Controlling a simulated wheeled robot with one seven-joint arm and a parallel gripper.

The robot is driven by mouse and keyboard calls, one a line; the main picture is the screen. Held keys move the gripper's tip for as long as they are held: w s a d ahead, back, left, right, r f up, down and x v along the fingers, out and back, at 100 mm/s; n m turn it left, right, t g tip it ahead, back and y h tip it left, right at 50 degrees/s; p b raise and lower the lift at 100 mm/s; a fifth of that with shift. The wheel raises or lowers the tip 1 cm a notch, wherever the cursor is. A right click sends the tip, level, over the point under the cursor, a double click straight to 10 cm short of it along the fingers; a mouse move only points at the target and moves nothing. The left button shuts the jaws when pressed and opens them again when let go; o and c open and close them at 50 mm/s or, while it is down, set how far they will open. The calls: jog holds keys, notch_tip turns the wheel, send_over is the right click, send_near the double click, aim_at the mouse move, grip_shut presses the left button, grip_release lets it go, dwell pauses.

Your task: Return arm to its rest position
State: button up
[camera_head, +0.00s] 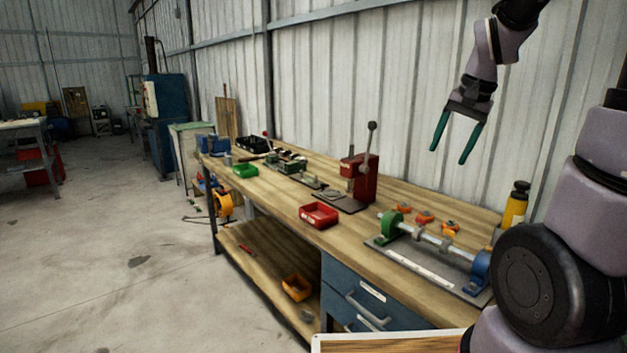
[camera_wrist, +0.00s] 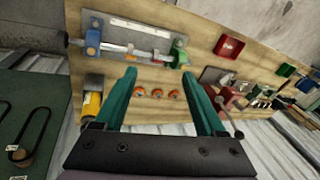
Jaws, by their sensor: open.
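My gripper (camera_head: 457,137) has two green fingers and hangs in the air above the right part of the wooden workbench, in front of the corrugated wall. Its fingers are apart with nothing between them. In the wrist view, my gripper (camera_wrist: 165,83) is also open and empty, with the bench top beyond its fingertips. My arm comes down from the top right in the head view, and its larger links fill the right edge.
The workbench (camera_head: 270,193) holds a shaft fixture (camera_head: 425,240), a red lever press (camera_head: 363,178), a red tray (camera_head: 319,215), a green tray (camera_head: 245,171) and a yellow bottle (camera_head: 515,207). Several orange parts lie behind the shaft. Open floor (camera_head: 120,260) is at left.

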jog(key=s+a+r+n+t, duration=0.2)
jog(key=s+a+r, duration=0.1)
jog(key=s, duration=0.3)
jog(key=s+a+r+n+t, duration=0.1)
jog(key=s+a+r+t, duration=0.1)
jog(key=s+r, duration=0.3)
jog(key=shift+s+a+r+n, duration=0.35)
jog(key=shift+s+a, duration=0.35)
jog(key=shift+s, duration=0.4)
